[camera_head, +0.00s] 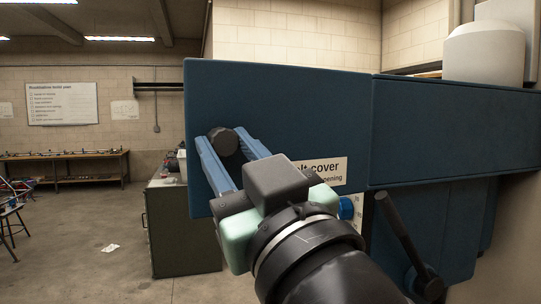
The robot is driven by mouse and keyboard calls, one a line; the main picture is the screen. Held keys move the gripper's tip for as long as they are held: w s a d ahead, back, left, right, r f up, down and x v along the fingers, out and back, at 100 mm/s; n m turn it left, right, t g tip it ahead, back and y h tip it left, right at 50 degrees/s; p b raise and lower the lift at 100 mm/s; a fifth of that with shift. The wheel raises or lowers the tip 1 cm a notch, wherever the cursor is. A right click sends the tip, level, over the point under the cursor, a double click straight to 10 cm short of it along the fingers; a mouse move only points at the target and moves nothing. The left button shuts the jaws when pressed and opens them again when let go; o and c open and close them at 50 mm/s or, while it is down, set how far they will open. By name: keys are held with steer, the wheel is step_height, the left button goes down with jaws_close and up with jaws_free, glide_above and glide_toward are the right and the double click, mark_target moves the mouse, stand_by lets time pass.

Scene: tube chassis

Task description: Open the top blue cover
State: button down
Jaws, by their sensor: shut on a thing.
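The blue cover (300,95) is a large flat panel in the upper middle of the head camera view. It carries a white label (322,171) with partly hidden text that includes "cover" and "opening". A round black knob (223,141) stands near the panel's left side. My gripper (225,150) has its two blue fingers on either side of the knob and is shut on it. My wrist and gripper body hide the lower middle of the panel and part of the label. The panel meets a further blue housing at a vertical seam on its right.
The blue housing (455,130) extends right, with a white cylinder (484,54) above it. A grey-green cabinet (178,235) stands behind at left. Open floor (75,265) lies further left, before a workbench (65,165).

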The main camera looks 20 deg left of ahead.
steer(key=shift+s+d, duration=0.1)
steer(key=shift+d, duration=0.05)
steer(key=c, duration=0.5)
jaws_free()
steer(key=b+v, duration=0.5)
steer(key=v, duration=0.8)
steer(key=shift+b, duration=0.3)
